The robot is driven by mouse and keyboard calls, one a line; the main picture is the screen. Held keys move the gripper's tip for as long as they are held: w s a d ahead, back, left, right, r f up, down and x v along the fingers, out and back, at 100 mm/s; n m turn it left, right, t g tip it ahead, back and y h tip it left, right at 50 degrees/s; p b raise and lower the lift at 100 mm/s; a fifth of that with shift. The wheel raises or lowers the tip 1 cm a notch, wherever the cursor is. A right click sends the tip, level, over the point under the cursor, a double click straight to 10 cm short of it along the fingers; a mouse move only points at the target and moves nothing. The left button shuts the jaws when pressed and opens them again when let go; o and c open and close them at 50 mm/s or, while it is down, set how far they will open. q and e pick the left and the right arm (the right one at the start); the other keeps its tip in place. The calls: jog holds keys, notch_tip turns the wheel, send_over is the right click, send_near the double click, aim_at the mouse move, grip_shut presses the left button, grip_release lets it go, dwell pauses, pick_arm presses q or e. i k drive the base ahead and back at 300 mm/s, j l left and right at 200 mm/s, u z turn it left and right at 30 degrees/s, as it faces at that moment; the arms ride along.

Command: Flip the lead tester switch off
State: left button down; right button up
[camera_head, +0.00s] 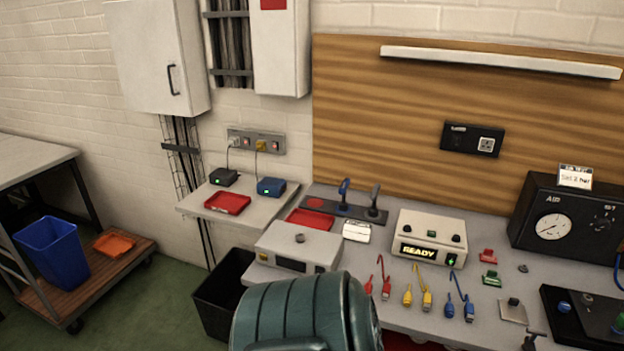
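A cream box with a lit READY display (429,240) stands on the grey bench, in front of the wooden back panel. It looks like the lead tester. A small green-lit switch (452,260) is at the right of its front face. Its exact lever position is too small to read. Dark knobs show on its top. Red leads (385,278), yellow leads (426,297) and blue leads (468,308) lie on the bench in front of it. Neither of my grippers is recognisable in this view.
A teal ribbed shape, which I cannot identify, covers the bottom middle and hides part of the bench front. A grey box (298,246) stands left of the tester. A black gauge unit (575,222) stands right. A black bin (222,295) is on the floor.

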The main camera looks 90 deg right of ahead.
aim_at(450, 261)
jog(key=z, duration=0.55)
jog(key=l+z, duration=0.15)
jog(key=z, duration=0.4)
jog(key=k+l+z, duration=0.1)
jog(key=z, duration=1.05)
jog(key=l+z, duration=0.15)
jog(key=z, duration=0.95)
jog(key=i+z, duration=0.1)
jog(key=z, duration=0.5)
jog(key=l+z, duration=0.1)
jog(key=z, duration=0.45)
jog(key=i+j+u, duration=0.2)
jog(key=j+u, duration=0.15)
jog(key=i+j+u, duration=0.3)
jog(key=k+l+z, duration=0.4)
jog(key=l+z, duration=0.25)
jog(key=j, duration=0.1)
